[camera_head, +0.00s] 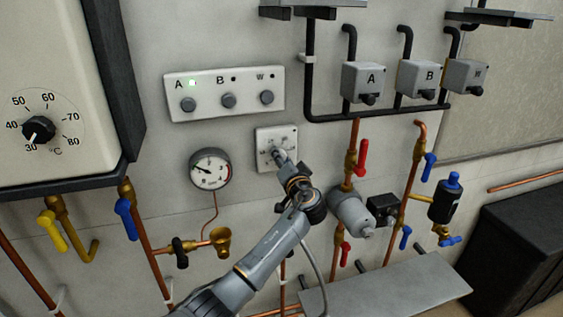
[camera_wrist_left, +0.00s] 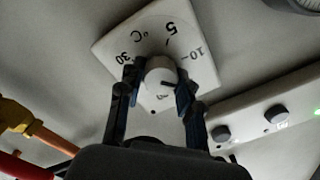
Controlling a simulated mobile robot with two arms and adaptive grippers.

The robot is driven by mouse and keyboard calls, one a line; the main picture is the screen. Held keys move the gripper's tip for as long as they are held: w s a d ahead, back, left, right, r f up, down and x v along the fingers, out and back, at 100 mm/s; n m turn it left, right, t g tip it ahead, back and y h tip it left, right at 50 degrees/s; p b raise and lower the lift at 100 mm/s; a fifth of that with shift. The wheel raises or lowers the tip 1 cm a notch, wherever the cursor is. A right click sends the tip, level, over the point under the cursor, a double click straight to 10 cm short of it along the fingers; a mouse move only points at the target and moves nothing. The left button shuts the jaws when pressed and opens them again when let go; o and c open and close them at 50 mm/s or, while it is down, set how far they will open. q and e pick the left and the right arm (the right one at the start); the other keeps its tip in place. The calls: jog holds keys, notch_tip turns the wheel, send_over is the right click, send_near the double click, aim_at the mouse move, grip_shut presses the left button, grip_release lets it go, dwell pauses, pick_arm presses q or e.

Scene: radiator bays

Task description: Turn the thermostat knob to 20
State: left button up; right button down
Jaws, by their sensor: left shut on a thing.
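The thermostat is a white square plate (camera_head: 262,135) on the wall, below the A/B/W button panel. In the left wrist view the thermostat plate (camera_wrist_left: 205,75) shows a °C scale with 5, 10 and 30 readable, seen turned round. Its round white knob (camera_wrist_left: 158,76) is at the middle of the plate. My right gripper is not in view.
A button panel (camera_head: 207,86) with a green light at A is above the thermostat. A pressure gauge (camera_head: 211,169) is to its left. Valves with red levers (camera_head: 362,158) and a grey pump (camera_head: 350,212) are to the right. A boiler with a black dial (camera_head: 38,130) is far left.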

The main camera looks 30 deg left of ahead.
pick_arm(q)
jog(key=shift+f+m+p, duration=0.1)
jog(key=shift+m+p, duration=2.15)
jog(key=shift+m, duration=4.75)
jog(key=o, duration=1.2)
jog(key=shift+c, duration=0.2)
